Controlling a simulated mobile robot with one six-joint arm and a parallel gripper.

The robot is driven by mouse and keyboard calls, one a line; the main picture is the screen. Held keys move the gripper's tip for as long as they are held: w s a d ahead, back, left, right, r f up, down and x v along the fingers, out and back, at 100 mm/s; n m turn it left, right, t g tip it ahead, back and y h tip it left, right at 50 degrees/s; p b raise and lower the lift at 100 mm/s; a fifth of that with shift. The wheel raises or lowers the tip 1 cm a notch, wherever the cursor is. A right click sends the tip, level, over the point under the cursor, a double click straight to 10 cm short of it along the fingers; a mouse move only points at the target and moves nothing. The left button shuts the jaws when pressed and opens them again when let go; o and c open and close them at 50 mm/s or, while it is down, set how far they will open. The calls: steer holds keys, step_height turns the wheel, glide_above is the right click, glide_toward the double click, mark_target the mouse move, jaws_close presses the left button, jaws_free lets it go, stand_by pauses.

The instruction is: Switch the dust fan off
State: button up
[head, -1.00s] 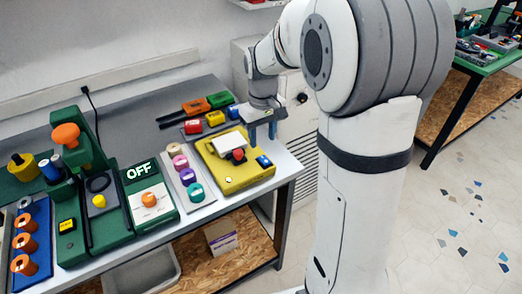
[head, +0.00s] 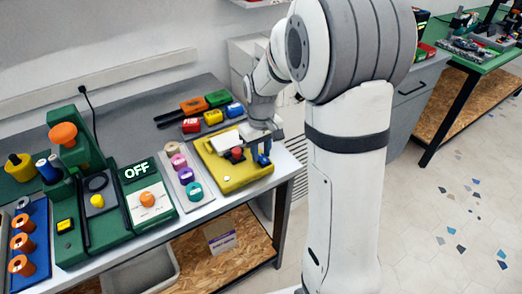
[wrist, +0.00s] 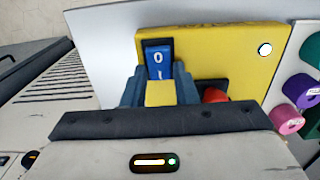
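A yellow box (head: 232,182) with a blue rocker switch lies at the right end of the bench; it fills the top of the wrist view (wrist: 215,50). The blue rocker switch (wrist: 158,54) is marked 0 at its far end and I at its near end. Which end is pressed in is not clear. My gripper (head: 261,158) is over the switch side of the box. In the wrist view its blue fingers (wrist: 160,78) stand apart near the switch's I end, with yellow showing between them.
A red knob (head: 237,154) sits on the box close to my gripper, partly hidden in the wrist view. A strip of colored rolls (head: 178,162) lies to the left. A green machine with an OFF display (head: 136,170) stands farther left. Clear floor lies right.

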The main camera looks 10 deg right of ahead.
jaws_close()
steer(key=t+b, duration=0.1)
steer(key=b, duration=0.2)
steer(key=shift+s+d+f+t+y+b, duration=0.2)
steer(key=shift+f+t+y+b, duration=0.1)
steer(key=shift+t+b, duration=0.1)
steer(key=shift+s+t+b, duration=0.15)
steer(key=shift+t+b, duration=0.35)
steer(key=shift+b, duration=0.75)
steer(key=shift+s+r+t+y+b, duration=0.15)
steer(key=shift+r+t+y+b, duration=0.15)
steer(key=shift+t+b, duration=0.45)
steer(key=shift+r, duration=0.1)
steer(key=shift+o, duration=2.2)
jaws_free()
